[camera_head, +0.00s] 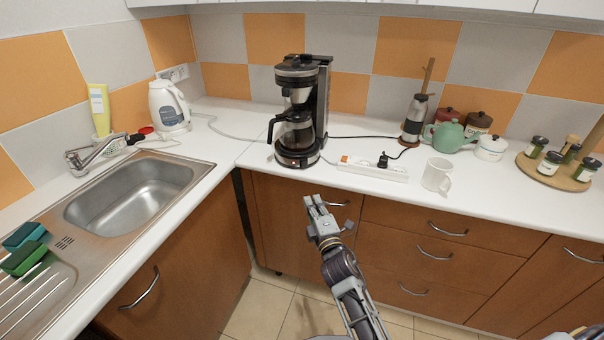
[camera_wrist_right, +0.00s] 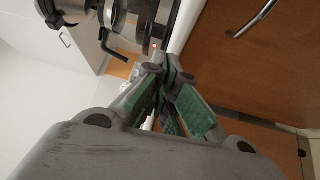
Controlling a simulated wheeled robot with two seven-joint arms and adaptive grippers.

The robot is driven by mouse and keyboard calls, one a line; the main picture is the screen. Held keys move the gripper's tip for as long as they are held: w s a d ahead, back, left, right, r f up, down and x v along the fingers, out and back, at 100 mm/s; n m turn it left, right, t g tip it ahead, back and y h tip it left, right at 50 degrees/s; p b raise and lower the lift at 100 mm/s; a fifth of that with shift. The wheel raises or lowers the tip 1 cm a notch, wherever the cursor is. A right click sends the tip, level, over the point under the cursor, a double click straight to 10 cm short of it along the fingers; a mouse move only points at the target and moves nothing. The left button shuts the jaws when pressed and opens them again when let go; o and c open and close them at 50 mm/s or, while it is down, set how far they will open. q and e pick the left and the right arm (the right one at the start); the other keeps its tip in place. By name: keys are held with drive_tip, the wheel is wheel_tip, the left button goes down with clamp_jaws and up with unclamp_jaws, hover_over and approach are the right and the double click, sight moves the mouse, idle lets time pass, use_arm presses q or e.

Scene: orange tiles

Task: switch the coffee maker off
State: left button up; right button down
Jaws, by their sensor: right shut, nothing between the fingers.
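The coffee maker (camera_head: 297,110), black and silver with a glass carafe (camera_head: 297,132), stands upright on the counter near the corner. Its round base (camera_head: 297,157) faces the counter's front edge. My right gripper (camera_head: 315,200) is in front of the counter, below and slightly right of the base, apart from it. Its fingers are shut and hold nothing. In the right wrist view the shut fingertips (camera_wrist_right: 168,72) point toward the lower part of the coffee maker (camera_wrist_right: 150,22), where a small reddish light (camera_wrist_right: 154,46) shows. My left gripper is not in view.
A white power strip (camera_head: 372,170) with a black plug lies right of the coffee maker, and a white mug (camera_head: 437,175) stands beyond it. The sink (camera_head: 130,195) and a white kettle (camera_head: 168,106) are at left. Drawers with handles (camera_head: 447,230) are below the counter.

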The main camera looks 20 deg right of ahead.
drive_tip(key=shift+s+d+r, duration=0.1)
drive_tip(key=shift+d+r, duration=0.05)
drive_tip(key=shift+r, duration=0.55)
approach(304, 164)
drive_tip(key=shift+a, duration=0.7)
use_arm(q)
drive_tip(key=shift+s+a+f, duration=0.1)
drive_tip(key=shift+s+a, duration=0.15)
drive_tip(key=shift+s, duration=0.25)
use_arm(e)
drive_tip(key=shift+w+r, duration=0.15)
drive_tip(key=shift+w, duration=1)
drive_tip(key=shift+w+r, duration=0.2)
drive_tip(key=shift+w, duration=1)
drive_tip(key=shift+w+r, duration=0.15)
drive_tip(key=shift+w, duration=1)
use_arm(q)
drive_tip(key=shift+p, duration=0.35)
